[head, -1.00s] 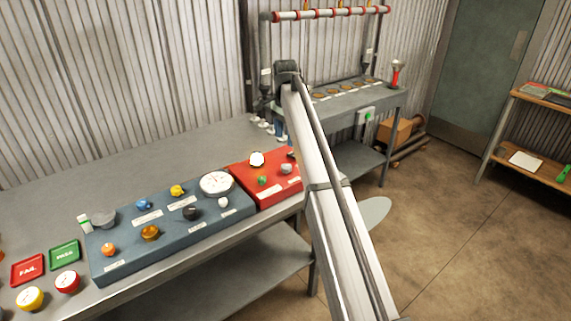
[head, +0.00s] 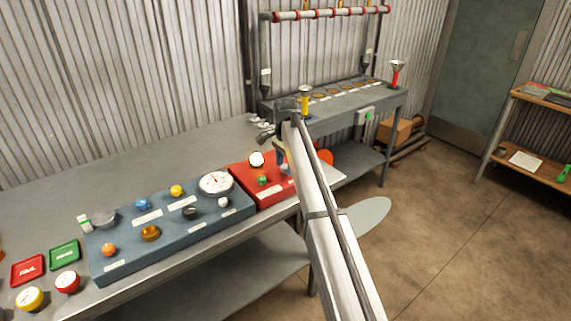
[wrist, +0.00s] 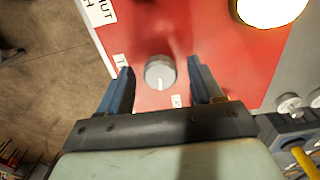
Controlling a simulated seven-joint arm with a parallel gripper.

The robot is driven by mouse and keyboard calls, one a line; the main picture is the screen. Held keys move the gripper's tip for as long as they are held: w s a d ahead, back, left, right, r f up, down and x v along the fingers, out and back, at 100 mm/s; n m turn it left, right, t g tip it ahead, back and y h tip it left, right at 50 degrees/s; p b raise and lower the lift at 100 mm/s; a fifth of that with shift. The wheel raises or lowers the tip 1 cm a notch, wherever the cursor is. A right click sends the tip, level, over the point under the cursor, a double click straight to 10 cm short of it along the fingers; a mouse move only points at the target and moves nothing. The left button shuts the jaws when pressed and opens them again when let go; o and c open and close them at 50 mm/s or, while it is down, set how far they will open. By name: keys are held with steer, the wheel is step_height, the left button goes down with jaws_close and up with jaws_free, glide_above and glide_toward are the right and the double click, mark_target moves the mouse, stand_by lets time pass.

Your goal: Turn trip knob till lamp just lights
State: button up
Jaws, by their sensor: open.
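The red panel (head: 240,172) sits at the right end of the long bench. In the wrist view, a grey round knob (wrist: 160,76) with a white pointer line stands on the red panel (wrist: 225,35). My gripper (wrist: 160,70) is open, with one blue finger on each side of the knob and a visible gap to both. A round pale white face with a dark rim (wrist: 270,8) is at the top right; it also shows in the head view (head: 256,159). I cannot tell whether it is a lit lamp. Labels by the knob are only partly readable.
A green knob (head: 263,180) is on the red panel. The blue-grey panel (head: 125,235) beside it carries a dial (head: 215,183) and several knobs. Red FAIL (head: 28,269) and green PASS (head: 64,254) trays lie at the left. A pipe rack stands behind.

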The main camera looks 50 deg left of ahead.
mark_target(286, 166)
steer(key=c, duration=1.1)
steer(key=shift+n, duration=1)
steer(key=o, duration=1.1)
step_height(286, 166, up, 14)
steer(key=shift+f, duration=0.1)
